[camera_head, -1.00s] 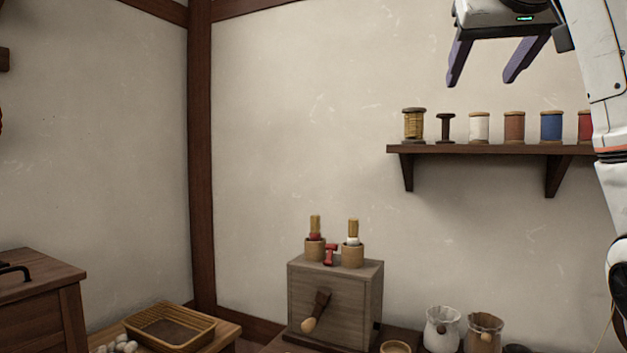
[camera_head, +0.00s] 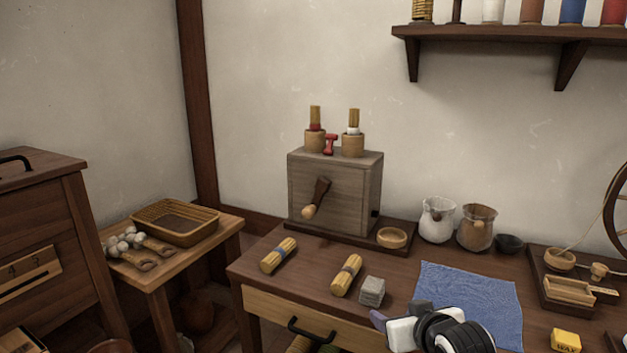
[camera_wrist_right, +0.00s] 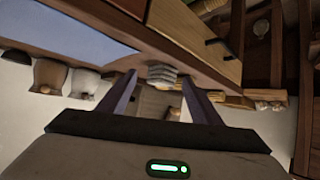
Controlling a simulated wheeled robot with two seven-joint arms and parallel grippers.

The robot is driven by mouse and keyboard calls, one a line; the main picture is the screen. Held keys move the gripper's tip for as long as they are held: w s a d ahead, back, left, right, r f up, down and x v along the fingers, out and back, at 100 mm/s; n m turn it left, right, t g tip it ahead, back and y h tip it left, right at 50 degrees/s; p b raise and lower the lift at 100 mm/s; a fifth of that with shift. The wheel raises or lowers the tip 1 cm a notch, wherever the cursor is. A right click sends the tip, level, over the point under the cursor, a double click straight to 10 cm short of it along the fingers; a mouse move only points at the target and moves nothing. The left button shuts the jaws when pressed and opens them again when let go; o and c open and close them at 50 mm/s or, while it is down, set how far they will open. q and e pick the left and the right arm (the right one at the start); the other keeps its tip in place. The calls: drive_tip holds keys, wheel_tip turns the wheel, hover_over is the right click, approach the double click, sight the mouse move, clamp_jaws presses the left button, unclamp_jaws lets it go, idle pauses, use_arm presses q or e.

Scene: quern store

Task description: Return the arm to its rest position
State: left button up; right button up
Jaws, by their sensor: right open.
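My right gripper (camera_head: 382,322) is at the bottom of the head view, at the front edge of the workbench, beside the blue cloth (camera_head: 468,300). Its arm parts hide some of the cloth's lower edge. In the right wrist view the two purple fingers (camera_wrist_right: 160,90) stand apart with nothing held between them. The grey block stack (camera_head: 372,291) lies on the bench just beyond the gripper; it also shows beyond the fingertips in the wrist view (camera_wrist_right: 162,73). My left gripper is not in view.
The bench holds two tied straw bundles (camera_head: 279,255), a wooden box with a crank (camera_head: 335,190), two jars (camera_head: 437,220), a small bowl (camera_head: 392,238) and a yellow block (camera_head: 566,341). A side table (camera_head: 190,260) carries a basket (camera_head: 176,222). A spool shelf (camera_head: 520,34) hangs above.

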drive_tip(key=s+a+f+g+y+b, duration=0.1)
drive_tip(key=s+a+f+b, duration=0.1)
drive_tip(key=s+f, duration=1.4)
drive_tip(key=s+f+b, duration=0.1)
drive_tip(key=s+f, duration=0.1)
drive_tip(key=s, duration=0.7)
drive_tip(key=s+f, duration=0.3)
drive_tip(key=s, duration=0.6)
use_arm(q)
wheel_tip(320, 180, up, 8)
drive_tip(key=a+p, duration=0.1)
drive_tip(key=p, duration=1.4)
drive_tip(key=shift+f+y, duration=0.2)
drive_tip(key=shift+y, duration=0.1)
use_arm(e)
wheel_tip(320, 180, up, 9)
drive_tip(key=g, duration=0.1)
drive_tip(key=shift+w+d, duration=0.3)
drive_tip(key=shift+r, duration=0.1)
